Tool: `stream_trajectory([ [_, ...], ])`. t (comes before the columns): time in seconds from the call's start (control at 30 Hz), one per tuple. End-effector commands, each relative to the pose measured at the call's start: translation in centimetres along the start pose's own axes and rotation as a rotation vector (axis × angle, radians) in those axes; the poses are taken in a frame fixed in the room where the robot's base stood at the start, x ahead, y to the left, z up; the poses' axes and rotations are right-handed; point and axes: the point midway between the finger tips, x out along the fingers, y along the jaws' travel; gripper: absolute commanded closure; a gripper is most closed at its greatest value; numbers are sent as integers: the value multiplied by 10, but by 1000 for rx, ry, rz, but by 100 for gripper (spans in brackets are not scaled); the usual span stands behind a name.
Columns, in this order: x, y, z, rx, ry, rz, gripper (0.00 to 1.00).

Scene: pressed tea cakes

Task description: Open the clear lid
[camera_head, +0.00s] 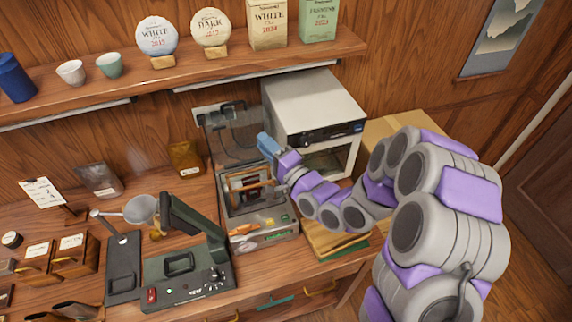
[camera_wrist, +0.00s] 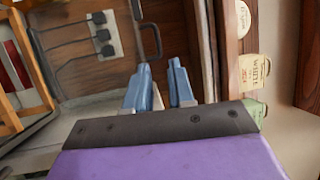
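The clear lid (camera_head: 232,145) stands raised at the back of a grey sealing machine (camera_head: 263,238), tilted up toward the wall, with the chamber below it uncovered. A dark U-shaped handle (camera_wrist: 157,42) shows in the wrist view just beyond my fingertips. My gripper (camera_head: 266,145) is at the right side of the raised lid, above the chamber. In the wrist view its two blue fingers (camera_wrist: 162,80) are apart with nothing between them. Whether a finger touches the lid cannot be told. A wooden frame (camera_wrist: 28,62) with something red shows in the chamber.
A white oven-like box (camera_head: 315,105) stands close behind my gripper, to the right. A dark green device with a raised arm (camera_head: 190,270) sits to the left of the machine. A shelf (camera_head: 120,85) with cups and tea packages runs above. Plugs with cables (camera_wrist: 101,33) are on the wall.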

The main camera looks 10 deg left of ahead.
Motion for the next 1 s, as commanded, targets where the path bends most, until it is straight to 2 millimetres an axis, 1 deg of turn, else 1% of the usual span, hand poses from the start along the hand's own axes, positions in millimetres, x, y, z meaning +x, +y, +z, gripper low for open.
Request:
stream_trajectory([
  [0.03, -7, 0, -1, -1, 1, 1, 77],
  [0.2, -27, 1, -1, 1, 2, 3, 77],
  [0.47, -32, 1, 0, 15, -3, 9, 77],
  [0.97, -53, -2, -1, 0, 4, 1, 77],
  [1.0, -58, -1, -1, -1, 2, 3, 77],
])
